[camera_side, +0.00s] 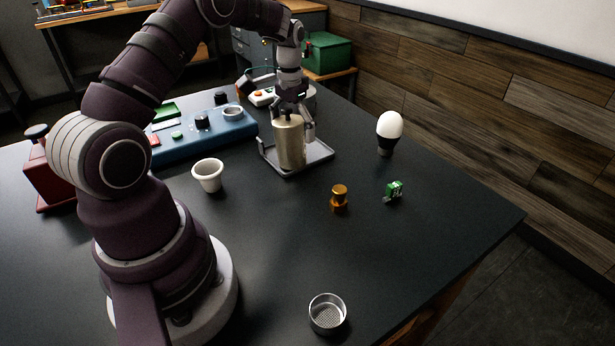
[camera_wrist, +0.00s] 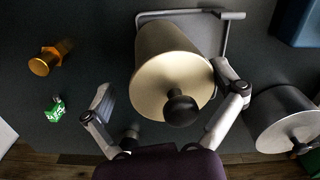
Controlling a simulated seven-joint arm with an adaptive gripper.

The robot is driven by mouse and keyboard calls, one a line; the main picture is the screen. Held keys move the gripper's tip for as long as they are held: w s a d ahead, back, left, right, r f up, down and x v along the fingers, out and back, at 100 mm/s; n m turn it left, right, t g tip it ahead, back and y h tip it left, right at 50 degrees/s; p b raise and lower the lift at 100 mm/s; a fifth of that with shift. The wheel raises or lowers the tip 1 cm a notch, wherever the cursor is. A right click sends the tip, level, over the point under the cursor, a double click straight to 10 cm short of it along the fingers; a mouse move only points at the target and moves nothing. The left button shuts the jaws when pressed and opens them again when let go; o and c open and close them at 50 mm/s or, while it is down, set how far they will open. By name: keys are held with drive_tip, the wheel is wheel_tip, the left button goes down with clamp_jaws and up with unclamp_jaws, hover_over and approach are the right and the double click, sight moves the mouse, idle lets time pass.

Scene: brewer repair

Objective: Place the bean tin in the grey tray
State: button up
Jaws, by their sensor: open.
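The bean tin (camera_side: 290,146) is a beige cylinder with a black knob on its lid. It stands upright inside the grey tray (camera_side: 318,158), which has a low rim. In the wrist view the tin (camera_wrist: 165,45) shows from above, with the tray rim (camera_wrist: 238,15) behind it. My gripper (camera_side: 292,112) is open at the tin's top, partly hidden behind it in the side view. In the wrist view my gripper (camera_wrist: 165,88) has its right finger close against the tin's lid edge, touching or nearly so. The left finger is clearly apart from it.
A blue control panel (camera_side: 205,138) lies left of the tray, and a white cup (camera_side: 208,175) stands in front. An orange knob-like part (camera_side: 339,197), a green part (camera_side: 394,190) and a white bulb (camera_side: 389,126) stand right. A metal basket (camera_side: 327,313) is nearest. Another lidded canister (camera_wrist: 285,118) is close right.

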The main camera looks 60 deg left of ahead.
wheel_tip(320, 180, up, 11)
drive_tip(key=shift+r, duration=0.2)
drive_tip(key=s+d+r+m+t, duration=0.1)
drive_tip(key=s+d+r+t, duration=0.15)
drive_tip(key=d, duration=0.25)
drive_tip(key=s+d+r+m+t, duration=0.1)
drive_tip(key=s+d+r, duration=0.1)
drive_tip(key=d+r, duration=0.3)
drive_tip(key=s+d+f+t, duration=0.2)
drive_tip(key=s+d+f, duration=0.3)
drive_tip(key=s+d, duration=0.2)
drive_tip(key=shift+s+m, duration=0.4)
drive_tip(key=shift+s, duration=0.2)
